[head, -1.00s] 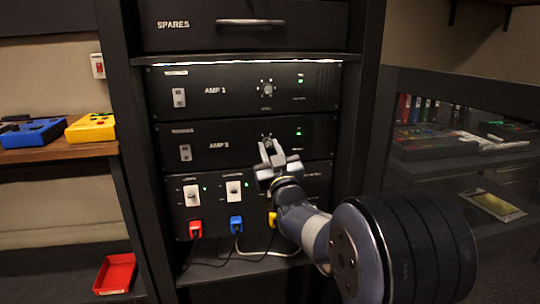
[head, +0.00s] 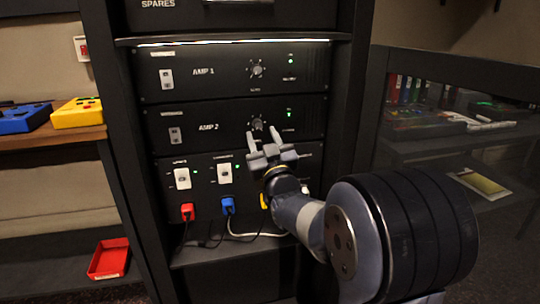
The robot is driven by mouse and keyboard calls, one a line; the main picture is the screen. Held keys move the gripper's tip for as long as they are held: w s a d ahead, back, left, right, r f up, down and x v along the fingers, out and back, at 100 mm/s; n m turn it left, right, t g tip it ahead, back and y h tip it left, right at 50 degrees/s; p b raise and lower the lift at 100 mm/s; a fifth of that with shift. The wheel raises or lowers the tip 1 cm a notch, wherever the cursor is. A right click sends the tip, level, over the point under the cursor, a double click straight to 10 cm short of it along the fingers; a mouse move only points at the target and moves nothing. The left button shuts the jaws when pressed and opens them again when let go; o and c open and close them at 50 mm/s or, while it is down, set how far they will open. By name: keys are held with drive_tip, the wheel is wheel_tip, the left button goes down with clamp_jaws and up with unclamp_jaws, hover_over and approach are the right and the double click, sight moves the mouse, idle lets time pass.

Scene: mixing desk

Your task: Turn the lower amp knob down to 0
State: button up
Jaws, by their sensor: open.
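The lower amp, AMP 2 (head: 215,127), is a black rack panel with a white switch plate at its left and a green light at its right. Its round knob (head: 257,124) shows just above and between my fingertips; its pointer is too small to read. My gripper (head: 263,138) is open and empty, with its two fingers spread below and in front of the knob. I cannot tell whether a finger touches it. The upper amp, AMP 1 (head: 205,72), has a like knob (head: 256,70), clear of my gripper.
Below AMP 2 is a panel (head: 205,172) with two white switches and red, blue and yellow plugs with cables. A shelf with blue and yellow boxes (head: 77,112) stands left, a red tray (head: 109,258) lower left. A glass-fronted cabinet (head: 450,110) is at right.

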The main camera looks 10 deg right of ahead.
sight(258, 124)
drive_tip(key=v, duration=0.8)
drive_tip(key=x, duration=1)
drive_tip(key=shift+w, duration=0.2)
drive_tip(key=shift+w+r, duration=0.1)
drive_tip(key=shift+r, duration=0.05)
drive_tip(key=shift+m, duration=0.3)
drive_tip(key=shift+b, duration=0.4)
